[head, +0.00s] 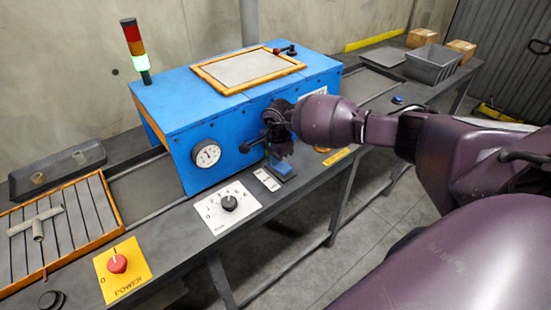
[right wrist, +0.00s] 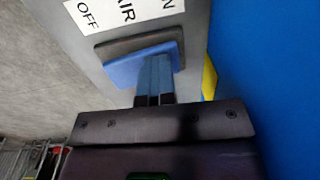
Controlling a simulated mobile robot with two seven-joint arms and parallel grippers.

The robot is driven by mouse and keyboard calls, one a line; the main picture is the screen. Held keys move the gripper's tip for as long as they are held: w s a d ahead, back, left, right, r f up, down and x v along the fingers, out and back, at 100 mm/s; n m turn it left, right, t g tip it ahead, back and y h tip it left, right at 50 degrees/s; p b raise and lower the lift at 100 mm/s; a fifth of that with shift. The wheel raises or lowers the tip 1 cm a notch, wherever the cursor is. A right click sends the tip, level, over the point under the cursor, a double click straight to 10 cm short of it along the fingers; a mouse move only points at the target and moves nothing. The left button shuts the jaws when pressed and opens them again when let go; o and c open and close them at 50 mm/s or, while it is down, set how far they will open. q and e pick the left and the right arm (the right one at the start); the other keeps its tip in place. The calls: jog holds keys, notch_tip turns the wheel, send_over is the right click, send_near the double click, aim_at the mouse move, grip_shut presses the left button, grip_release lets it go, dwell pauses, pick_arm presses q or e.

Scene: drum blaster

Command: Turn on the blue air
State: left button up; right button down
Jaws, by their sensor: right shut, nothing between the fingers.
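The blue air switch (head: 281,168) is a small blue piece on a dark base, on the bench's front strip before the blue machine. In the right wrist view, the blue switch (right wrist: 122,72) lies just past my fingertips, beside a white label (right wrist: 125,12) reading OFF, AIR and a partly cut-off ON. My right gripper (head: 281,153) is shut and empty, pointing down just above the switch. Its fingers (right wrist: 154,72) overlap the blue piece in the wrist view; I cannot tell whether they touch it. My left gripper is out of view.
The blue machine (head: 185,97) stands close behind my right gripper, with a pressure gauge (head: 207,153) on its front. A black dial (head: 229,202) and red power knob (head: 117,263) are to the left. A grey bin (head: 434,66) stands at the far right.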

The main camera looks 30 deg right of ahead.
aim_at(280, 166)
jog(key=shift+s+f+p, duration=0.1)
jog(key=shift+s+p, duration=0.2)
jog(key=shift+s, duration=0.6)
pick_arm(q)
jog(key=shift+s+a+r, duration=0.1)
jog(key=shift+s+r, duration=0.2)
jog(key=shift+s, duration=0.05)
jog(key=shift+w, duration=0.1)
pick_arm(e)
notch_tip(280, 166, up, 5)
jog(key=shift+s+d+f+p, duration=0.1)
jog(key=shift+p, duration=1.1)
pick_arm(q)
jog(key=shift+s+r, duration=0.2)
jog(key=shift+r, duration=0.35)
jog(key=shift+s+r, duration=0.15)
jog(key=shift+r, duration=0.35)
pick_arm(e)
notch_tip(280, 166, up, 10)
jog(key=s, duration=0.1)
jog(key=shift+f, duration=0.25)
jog(key=shift+s, duration=0.1)
